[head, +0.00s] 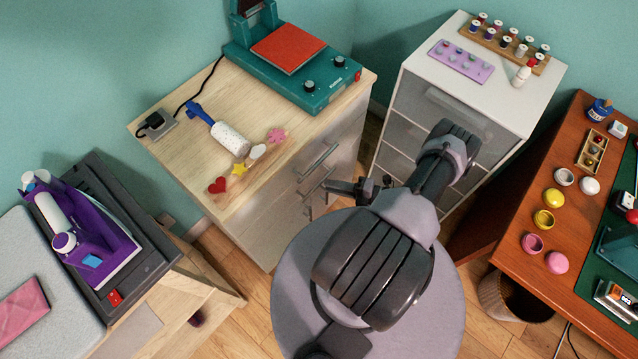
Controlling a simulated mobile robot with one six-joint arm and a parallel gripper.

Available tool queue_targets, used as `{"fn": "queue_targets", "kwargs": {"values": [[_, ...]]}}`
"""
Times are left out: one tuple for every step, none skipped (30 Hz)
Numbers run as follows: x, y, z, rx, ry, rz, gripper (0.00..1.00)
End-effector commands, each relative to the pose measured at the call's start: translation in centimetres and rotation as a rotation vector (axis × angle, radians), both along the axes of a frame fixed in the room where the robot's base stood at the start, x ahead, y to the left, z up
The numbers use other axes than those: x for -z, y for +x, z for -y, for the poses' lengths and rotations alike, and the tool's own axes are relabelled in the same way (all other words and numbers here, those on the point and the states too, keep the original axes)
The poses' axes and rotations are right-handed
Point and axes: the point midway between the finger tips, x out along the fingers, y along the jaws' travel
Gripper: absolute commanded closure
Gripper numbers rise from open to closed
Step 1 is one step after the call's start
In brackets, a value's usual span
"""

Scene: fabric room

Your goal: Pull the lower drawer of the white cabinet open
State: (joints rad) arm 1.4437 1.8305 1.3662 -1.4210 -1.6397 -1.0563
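The white cabinet (413,61) stands at the back, right of the middle, with a white top and grey drawer fronts. Its top drawer (420,98) shows a wide handle. My arm covers much of the lower fronts, so the lower drawer cannot be made out clearly; the drawers look closed. My gripper (331,186) is small and dark, and points left. In the picture it lies left of the white cabinet, beside the bar handles (317,180) of the wood-topped cabinet (250,205). I cannot tell whether it touches a handle or whether its fingers are apart.
A heat press (318,92) and a lint roller (230,138) lie on the wood-topped cabinet. Thread spools (499,43) stand on the white cabinet. A brown desk (510,262) with paint pots is at right. An iron (95,235) is at left. Wood floor (240,335) shows between.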

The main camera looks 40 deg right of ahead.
Motion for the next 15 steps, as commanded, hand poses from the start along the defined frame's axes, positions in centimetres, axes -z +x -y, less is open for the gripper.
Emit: {"fn": "queue_targets", "kwargs": {"values": [[0.3,0.9,-0.6,-0.004,0.002,-0.001,0.80],[0.4,1.4,-0.8,-0.004,0.002,-0.001,0.80],[0.6,2.0,-1.1,-0.003,0.000,-0.001,0.80],[0.6,2.4,-1.3,-0.003,0.000,-0.001,0.80],[0.7,2.8,-1.5,-0.002,0.001,-0.001,0.80],[0.8,3.2,-1.7,-0.002,0.001,-0.001,0.80],[0.8,3.5,-1.8,-0.002,0.001,-0.001,0.80],[0.9,3.7,-1.9,-0.001,0.001,-0.002,0.80],[0.9,4.0,-2.1,-0.001,0.001,-0.001,0.80],[0.9,4.1,-2.1,-0.001,0.001,-0.001,0.80],[0.9,4.2,-2.2,0.000,0.000,-0.001,0.80],[0.9,4.3,-2.2,0.001,0.000,-0.001,0.80],[0.9,4.3,-2.2,0.001,0.000,-0.001,0.80],[0.9,4.4,-2.2,0.001,0.000,-0.001,0.80],[0.9,4.4,-2.2,0.001,0.000,-0.001,0.80]]}}
